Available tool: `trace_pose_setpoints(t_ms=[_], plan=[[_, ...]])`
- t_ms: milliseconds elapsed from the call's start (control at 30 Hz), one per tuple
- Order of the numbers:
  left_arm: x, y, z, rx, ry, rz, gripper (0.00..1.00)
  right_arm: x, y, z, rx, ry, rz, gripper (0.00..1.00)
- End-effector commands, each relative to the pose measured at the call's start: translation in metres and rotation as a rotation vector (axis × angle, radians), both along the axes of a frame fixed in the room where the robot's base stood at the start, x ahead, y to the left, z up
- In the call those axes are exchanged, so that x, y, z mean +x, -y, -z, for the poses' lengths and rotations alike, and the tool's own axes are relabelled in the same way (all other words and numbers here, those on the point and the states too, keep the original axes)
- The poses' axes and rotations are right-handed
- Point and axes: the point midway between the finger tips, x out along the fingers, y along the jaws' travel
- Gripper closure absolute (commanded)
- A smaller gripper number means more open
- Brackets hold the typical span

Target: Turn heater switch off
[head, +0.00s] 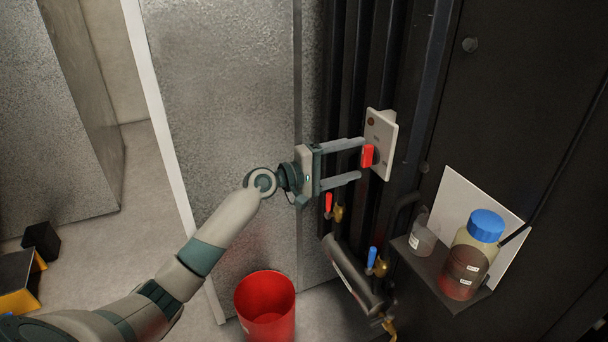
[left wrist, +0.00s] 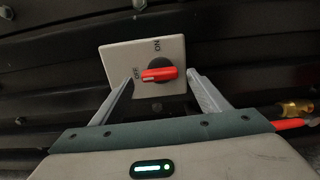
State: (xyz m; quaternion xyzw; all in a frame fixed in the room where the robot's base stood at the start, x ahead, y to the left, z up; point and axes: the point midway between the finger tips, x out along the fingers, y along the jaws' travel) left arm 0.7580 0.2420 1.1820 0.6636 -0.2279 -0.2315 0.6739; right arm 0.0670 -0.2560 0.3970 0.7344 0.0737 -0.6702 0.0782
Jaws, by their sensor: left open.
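The heater switch is a pale square plate (head: 382,135) on the dark machine wall, with a red handle (head: 367,156). In the left wrist view the plate (left wrist: 125,58) is tilted, with an ON label at the top and an OFF label left of the round dark base. There the red handle (left wrist: 160,75) lies nearly level, its left end close to the OFF label. My left gripper (head: 358,160) is open in front of the plate, one finger on each side of the handle. Whether a finger touches it, I cannot tell. My right gripper is not in view.
Below the switch are a red-handled valve (head: 328,203), a blue-handled valve (head: 372,257) and a dark cylinder (head: 350,275). A blue-capped bottle (head: 470,262) stands on a small shelf at the right. A red bucket (head: 265,305) stands on the floor.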

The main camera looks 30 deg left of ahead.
Motion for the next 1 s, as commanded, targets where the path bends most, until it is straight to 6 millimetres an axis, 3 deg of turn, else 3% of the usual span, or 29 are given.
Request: trace_pose_setpoints(t_ms=[600,1000], plan=[[-0.094,-0.073,0.005,0.003,-0.001,0.000,0.31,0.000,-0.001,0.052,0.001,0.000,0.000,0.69],[-0.117,-0.091,0.000,-0.001,-0.001,0.000,0.31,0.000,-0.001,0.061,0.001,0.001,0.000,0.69]])
